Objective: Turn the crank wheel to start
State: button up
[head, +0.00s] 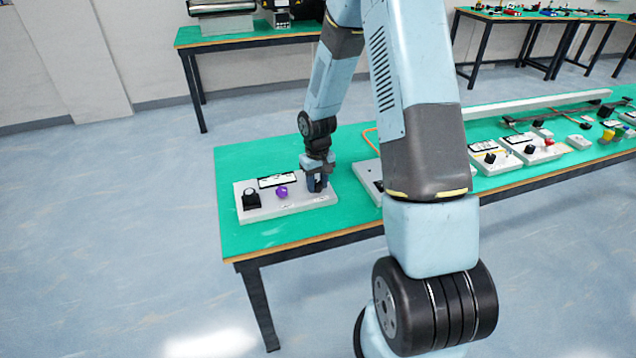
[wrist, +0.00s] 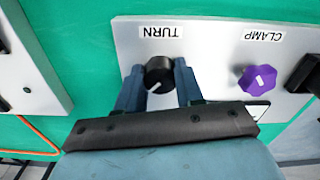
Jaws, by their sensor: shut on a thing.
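A round black knob (wrist: 158,75) with a white pointer line stands on a light grey panel (wrist: 210,45), beside the label "TURN" (wrist: 161,31); I take it for the crank wheel. My gripper (wrist: 158,80) has one finger on each side of this knob and is shut on it. In the head view my gripper (head: 318,185) points down at the right end of the same panel (head: 300,207). The knob is hidden there behind the fingers.
A purple knob (wrist: 257,78) stands near the label "CLAMP" (wrist: 264,35). A black part (head: 251,198) is at the panel's left end, and a small display (head: 277,180) lies between. Other control panels (head: 515,150) stand to the right on the green table (head: 262,150).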

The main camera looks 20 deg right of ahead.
aim_at(318, 183)
jog(key=n, duration=0.4)
jog(key=shift+w+d+n, duration=0.1)
jog(key=shift+n, duration=2.1)
jog(key=shift+d, duration=0.1)
jog(key=o, duration=1)
jog(key=shift+o, duration=0.2)
notch_tip(318, 183, up, 14)
jog(key=shift+f, duration=0.15)
